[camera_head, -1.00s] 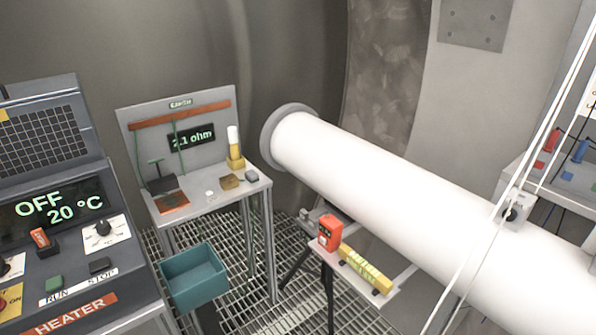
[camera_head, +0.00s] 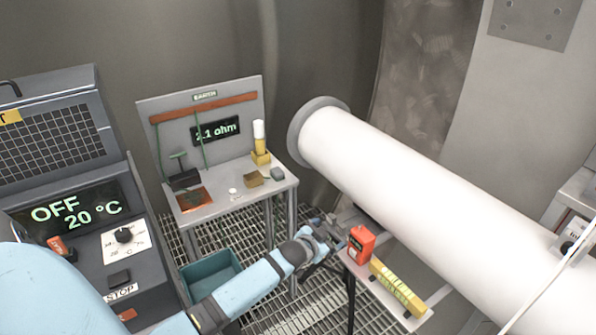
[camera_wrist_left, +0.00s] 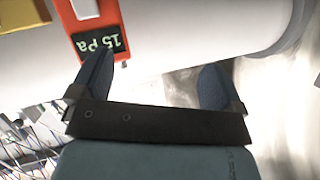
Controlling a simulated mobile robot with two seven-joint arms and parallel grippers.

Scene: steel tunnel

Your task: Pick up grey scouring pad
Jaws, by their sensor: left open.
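A small dark grey block (camera_head: 277,174), which looks like the scouring pad, lies at the right end of the small grey table (camera_head: 222,203). It is too small to make out its texture. My left gripper (camera_head: 333,229) is below and to the right of it in the head view, beside the orange meter and apart from the table. In the left wrist view its two fingers (camera_wrist_left: 157,80) are spread with nothing held between them. The pad does not show there. My right gripper is not in view.
A brown block (camera_head: 253,179) lies left of the pad, and a yellow holder (camera_head: 261,158) stands behind. A white pipe (camera_head: 430,200) runs right; a teal bin (camera_head: 212,272) is below.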

